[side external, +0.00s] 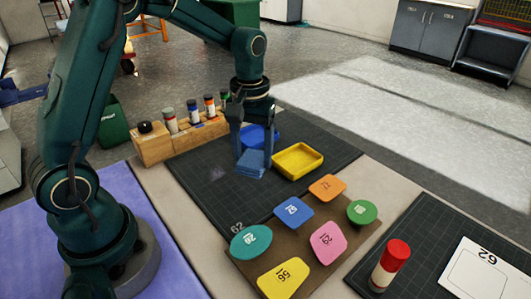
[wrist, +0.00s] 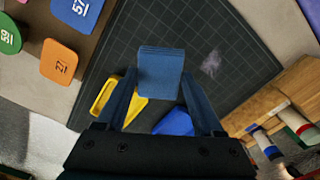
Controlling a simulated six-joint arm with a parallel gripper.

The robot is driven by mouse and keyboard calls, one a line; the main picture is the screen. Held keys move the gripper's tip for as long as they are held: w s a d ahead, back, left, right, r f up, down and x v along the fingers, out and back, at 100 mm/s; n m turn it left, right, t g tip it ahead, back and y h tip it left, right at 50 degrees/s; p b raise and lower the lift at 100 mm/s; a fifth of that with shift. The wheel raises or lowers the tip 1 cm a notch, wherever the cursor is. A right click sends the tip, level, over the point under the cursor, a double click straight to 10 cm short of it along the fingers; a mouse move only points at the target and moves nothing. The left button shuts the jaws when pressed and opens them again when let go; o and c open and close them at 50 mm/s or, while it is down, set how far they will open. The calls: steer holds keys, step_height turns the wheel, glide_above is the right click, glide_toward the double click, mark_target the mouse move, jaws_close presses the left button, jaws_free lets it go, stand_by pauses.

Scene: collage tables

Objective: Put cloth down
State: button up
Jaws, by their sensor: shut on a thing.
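The cloth (side external: 252,164) is a folded blue block, in the middle of the side external view. My gripper (side external: 253,148) points down and is shut on it, one finger on each side. In the wrist view the layered cloth (wrist: 161,72) sits between the two fingertips of my gripper (wrist: 160,85). The cloth is over the dark gridded mat (side external: 205,190), low and close to its surface. I cannot tell whether it touches the mat. A pale smudge (wrist: 211,63) shows on the mat beside the cloth.
A yellow tray (side external: 298,161) lies right of the cloth and a blue dish (side external: 262,136) behind it. A wooden rack (side external: 152,148) with several markers stands at the back left. Several numbered coloured tiles (side external: 327,241) lie on a brown board in front. A red-capped bottle (side external: 390,265) stands front right.

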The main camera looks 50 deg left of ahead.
stand_by(0.3)
steer(key=shift+s+r+n, duration=0.1)
steer(key=shift+n, duration=0.4)
steer(key=a+r+n, duration=0.3)
steer(key=a+n, duration=0.4)
steer(key=a, duration=0.1)
steer(key=n, duration=0.4)
glide_toward(210, 153)
step_height(210, 153, down, 6)
steer(key=shift+r, duration=0.1)
steer(key=o, duration=1.3)
